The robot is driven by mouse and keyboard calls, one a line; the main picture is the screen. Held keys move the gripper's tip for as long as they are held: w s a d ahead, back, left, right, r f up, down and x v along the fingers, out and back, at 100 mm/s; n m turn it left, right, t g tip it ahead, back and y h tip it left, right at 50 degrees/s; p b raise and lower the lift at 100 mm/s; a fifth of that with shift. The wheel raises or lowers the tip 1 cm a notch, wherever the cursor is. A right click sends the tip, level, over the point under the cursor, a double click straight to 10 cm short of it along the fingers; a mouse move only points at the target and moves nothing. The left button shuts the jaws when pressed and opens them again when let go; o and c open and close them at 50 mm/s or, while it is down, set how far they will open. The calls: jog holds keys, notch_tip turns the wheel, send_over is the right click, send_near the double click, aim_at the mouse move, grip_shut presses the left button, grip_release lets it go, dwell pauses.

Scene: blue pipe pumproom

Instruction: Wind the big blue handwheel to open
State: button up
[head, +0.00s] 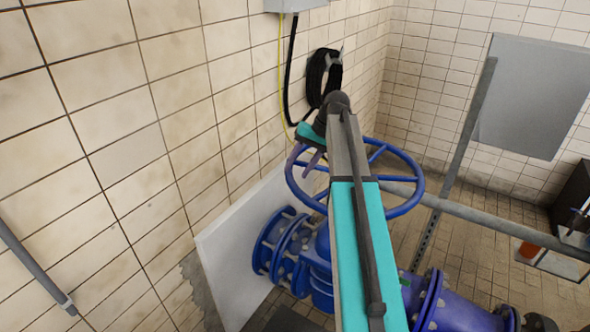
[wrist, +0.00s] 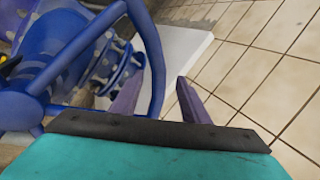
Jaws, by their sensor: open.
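The big blue handwheel (head: 419,185) sits on top of a blue valve (head: 283,245) in the head view, its rim lying roughly level. My gripper (head: 302,166) is at the left side of the rim, with its two purple fingers pointing down. In the wrist view my gripper (wrist: 160,78) is open, and the handwheel's rim (wrist: 158,62) passes between the fingers, nearer the left one. I cannot tell whether either finger touches it. My arm hides the middle of the wheel in the head view.
A tiled wall stands close on the left, with a white panel (head: 235,250) leaning by the valve. A black hose coil (head: 322,78) hangs on the wall behind. A grey rail (head: 490,222) crosses to the right of the wheel. A grey panel (head: 530,95) stands at back right.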

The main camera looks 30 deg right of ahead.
jog(key=s+d+p, duration=0.1)
jog(key=s+d, duration=0.4)
jog(key=d, duration=0.6)
jog(key=shift+d+r, duration=0.15)
jog(key=shift+r, duration=0.15)
jog(key=shift+s, duration=0.1)
jog(key=shift+c, duration=0.3)
jog(key=shift+n, duration=0.3)
grip_shut()
jog(key=s+d+r+n+t+h+b, duration=0.2)
jog(key=s+d+n+b, duration=0.3)
jog(key=s+d, duration=0.4)
jog(key=s+d+r+n+t+h+b, duration=0.2)
jog(key=s+d+n+b, duration=0.4)
jog(key=d, duration=0.7)
jog(key=s+n+h, duration=0.1)
jog(key=s+n, duration=0.1)
jog(key=s, duration=0.2)
jog(key=shift+s+r+t, duration=0.2)
jog(key=shift+r+t, duration=0.1)
jog(key=shift+d, duration=0.1)
